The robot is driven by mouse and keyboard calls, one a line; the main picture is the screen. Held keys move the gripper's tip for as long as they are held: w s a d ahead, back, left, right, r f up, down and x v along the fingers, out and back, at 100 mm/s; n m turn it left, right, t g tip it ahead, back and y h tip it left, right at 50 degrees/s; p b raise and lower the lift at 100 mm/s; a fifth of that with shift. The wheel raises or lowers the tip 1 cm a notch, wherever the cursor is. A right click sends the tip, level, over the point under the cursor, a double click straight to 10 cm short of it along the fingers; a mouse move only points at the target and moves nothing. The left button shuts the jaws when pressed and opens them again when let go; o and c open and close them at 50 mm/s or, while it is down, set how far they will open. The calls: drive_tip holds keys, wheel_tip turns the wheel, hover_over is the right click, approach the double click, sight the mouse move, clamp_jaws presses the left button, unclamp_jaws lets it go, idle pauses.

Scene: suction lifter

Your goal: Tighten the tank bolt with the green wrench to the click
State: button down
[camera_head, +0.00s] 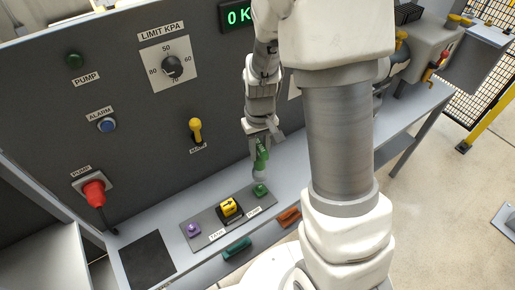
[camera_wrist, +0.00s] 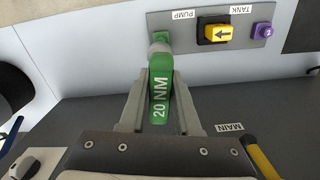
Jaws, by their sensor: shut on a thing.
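My gripper (camera_wrist: 160,108) is shut on the green wrench (camera_wrist: 160,85), which is marked "20 NM". The wrench also shows below my arm in the head view (camera_head: 262,154). Its grey end points down at the green bolt (camera_head: 260,190) beside the PUMP label; I cannot tell whether they touch. On the same grey plate (camera_head: 204,216), a purple bolt (camera_head: 193,230) sits at the other end, on the TANK label's side. It shows at the upper right in the wrist view (camera_wrist: 264,31). A yellow block with a black arrow (camera_head: 229,208) lies between; its arrow points toward the green bolt.
A teal piece (camera_head: 237,248) and an orange piece (camera_head: 289,217) are at the bench's front edge. A black mat (camera_head: 147,260) lies at left.

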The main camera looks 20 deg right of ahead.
drive_tip(key=shift+s+r+p, duration=0.2)
drive_tip(key=shift+s+r, duration=0.1)
drive_tip(key=shift+r, duration=0.2)
drive_tip(key=shift+s+r+p, duration=0.15)
drive_tip(key=shift+s+r, duration=0.15)
drive_tip(key=shift+r, duration=0.2)
drive_tip(key=shift+f, duration=0.2)
wheel_tip(320, 180, down, 4)
drive_tip(key=b, duration=0.4)
drive_tip(key=shift+f, duration=0.25)
